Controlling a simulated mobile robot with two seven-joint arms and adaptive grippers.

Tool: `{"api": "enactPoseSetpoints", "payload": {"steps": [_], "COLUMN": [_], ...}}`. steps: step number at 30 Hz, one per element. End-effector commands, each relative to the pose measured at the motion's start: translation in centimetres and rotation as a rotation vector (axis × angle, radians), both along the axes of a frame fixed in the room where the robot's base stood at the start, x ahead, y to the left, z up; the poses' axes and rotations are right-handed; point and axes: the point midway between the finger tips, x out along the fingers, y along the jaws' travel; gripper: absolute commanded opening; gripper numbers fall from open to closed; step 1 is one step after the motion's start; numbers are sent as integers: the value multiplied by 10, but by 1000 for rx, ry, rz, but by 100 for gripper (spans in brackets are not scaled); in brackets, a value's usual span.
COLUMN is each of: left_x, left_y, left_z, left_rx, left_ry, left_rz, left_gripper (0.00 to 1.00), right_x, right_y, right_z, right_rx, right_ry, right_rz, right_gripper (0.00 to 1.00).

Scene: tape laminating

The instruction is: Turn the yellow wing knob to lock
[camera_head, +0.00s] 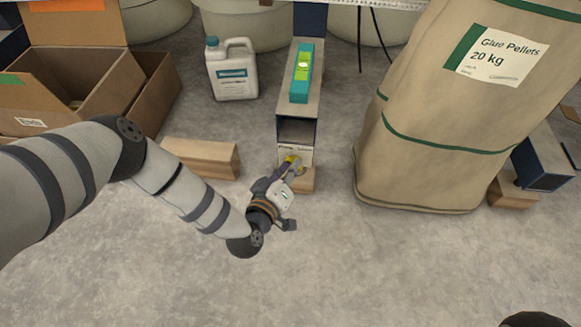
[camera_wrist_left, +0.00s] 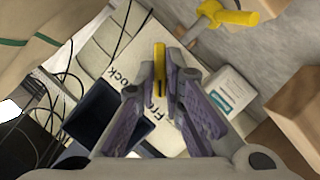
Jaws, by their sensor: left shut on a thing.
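The yellow wing knob (camera_head: 292,159) is on the front end of a long narrow grey housing (camera_head: 296,131) in the head view. My left gripper (camera_head: 289,165) is at that end and shut on the knob. In the left wrist view the knob (camera_wrist_left: 159,58) shows upright between the two fingers (camera_wrist_left: 162,75), which partly cover it. Behind it is a pale panel (camera_wrist_left: 125,55) with lettering that includes "Lock"; part of the lettering is hidden by the fingers. My right gripper is not in view.
A green and teal level (camera_head: 301,72) lies on the housing. A white jug (camera_head: 231,70) and a wooden block (camera_head: 202,157) are to the left, and a large glue-pellet sack (camera_head: 430,130) to the right. A cardboard box (camera_head: 100,85) stands far left. The front floor is clear.

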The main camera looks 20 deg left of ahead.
Motion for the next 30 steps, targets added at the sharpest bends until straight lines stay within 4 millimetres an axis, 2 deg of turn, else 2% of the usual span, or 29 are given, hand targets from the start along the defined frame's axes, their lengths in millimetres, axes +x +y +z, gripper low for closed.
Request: {"api": "enactPoseSetpoints", "payload": {"steps": [8, 18, 30], "left_x": [0, 1, 1], "left_y": [-3, -6, -10], "left_z": [5, 6, 2], "left_rx": [142, 446, 810], "left_ry": [39, 125, 233], "left_rz": [-5, -5, -6], "left_gripper": [0, 0, 0], "right_x": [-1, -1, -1], "right_y": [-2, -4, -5], "right_z": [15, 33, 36], "right_rx": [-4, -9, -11], "right_ry": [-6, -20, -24], "right_rz": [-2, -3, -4], "right_gripper": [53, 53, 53]}}
